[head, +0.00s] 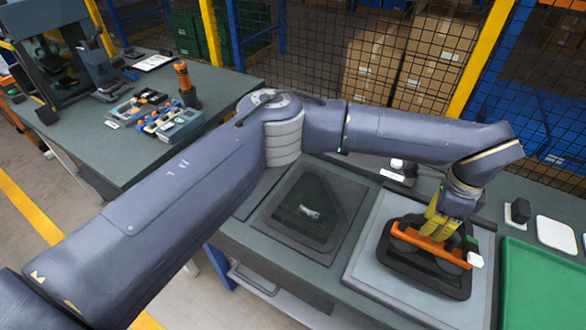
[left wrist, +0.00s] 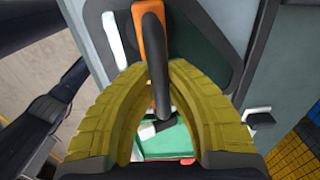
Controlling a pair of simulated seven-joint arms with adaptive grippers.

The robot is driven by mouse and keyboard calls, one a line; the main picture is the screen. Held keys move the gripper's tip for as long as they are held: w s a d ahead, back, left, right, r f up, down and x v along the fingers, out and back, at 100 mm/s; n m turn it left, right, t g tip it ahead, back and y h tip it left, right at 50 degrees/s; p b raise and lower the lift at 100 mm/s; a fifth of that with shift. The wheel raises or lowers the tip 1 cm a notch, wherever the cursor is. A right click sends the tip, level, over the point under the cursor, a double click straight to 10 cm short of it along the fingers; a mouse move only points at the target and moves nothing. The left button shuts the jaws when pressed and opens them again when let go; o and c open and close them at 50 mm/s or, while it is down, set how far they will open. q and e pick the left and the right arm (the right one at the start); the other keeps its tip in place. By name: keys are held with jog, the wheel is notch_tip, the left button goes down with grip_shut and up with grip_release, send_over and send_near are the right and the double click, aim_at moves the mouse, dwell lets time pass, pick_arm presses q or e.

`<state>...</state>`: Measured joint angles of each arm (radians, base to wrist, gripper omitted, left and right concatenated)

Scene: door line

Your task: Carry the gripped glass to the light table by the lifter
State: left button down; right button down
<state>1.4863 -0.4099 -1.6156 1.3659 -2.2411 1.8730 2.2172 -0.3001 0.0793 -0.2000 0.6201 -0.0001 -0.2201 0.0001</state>
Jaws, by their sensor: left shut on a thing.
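My left gripper (head: 440,225) is shut on the orange lifter (head: 418,241) at the right of the head view. The lifter's bar also shows between the yellow fingers in the left wrist view (left wrist: 153,45). Dark round cups sit under the bar, over a dark glass pane (head: 440,281) with rounded corners. The pane is over the pale light table (head: 364,270); I cannot tell whether it touches. Part of the dark pane shows behind the lifter in the left wrist view (left wrist: 205,45). My right gripper is not in view.
A dark mat (head: 277,229) with a triangular dark shape and a small pale mark lies left of the light table. A green tray (head: 540,285) is at the right. Another bench (head: 95,140) with tools stands at the left. A mesh fence (head: 545,110) runs behind.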

pick_arm(q)
jog(key=shift+f, duration=0.2)
jog(key=shift+f, duration=0.35)
dwell(0.6)
jog(key=c, duration=1.3)
grip_release()
jog(key=shift+c, duration=0.2)
